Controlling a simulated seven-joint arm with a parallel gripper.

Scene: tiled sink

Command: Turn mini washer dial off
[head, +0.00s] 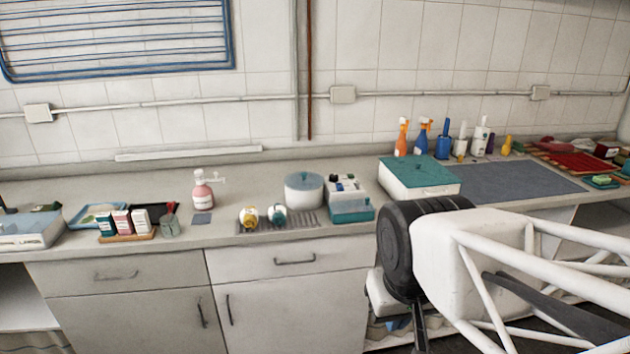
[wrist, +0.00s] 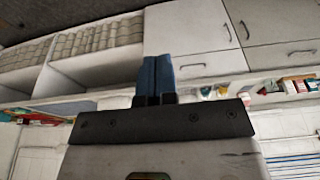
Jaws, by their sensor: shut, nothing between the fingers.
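My gripper (wrist: 155,62) shows in the wrist view, with its two blue fingers pressed together and nothing between them. In that view the room appears upside down, and the fingers overlap the white cabinets in the background, apart from anything I can see. No dial can be made out in either view. I cannot tell which thing is the mini washer. A white box with a teal lid (head: 420,175) and a round white container with a teal lid (head: 304,190) stand on the counter. My arm covers the area in front of the box in the head view.
The long grey counter (head: 265,171) runs along the tiled wall. A pink pump bottle (head: 202,192) and small cartons (head: 122,222) stand at left. Spray bottles (head: 402,138) stand at the back. A grey mat (head: 515,175) lies at right. White drawers and doors (head: 290,260) are below.

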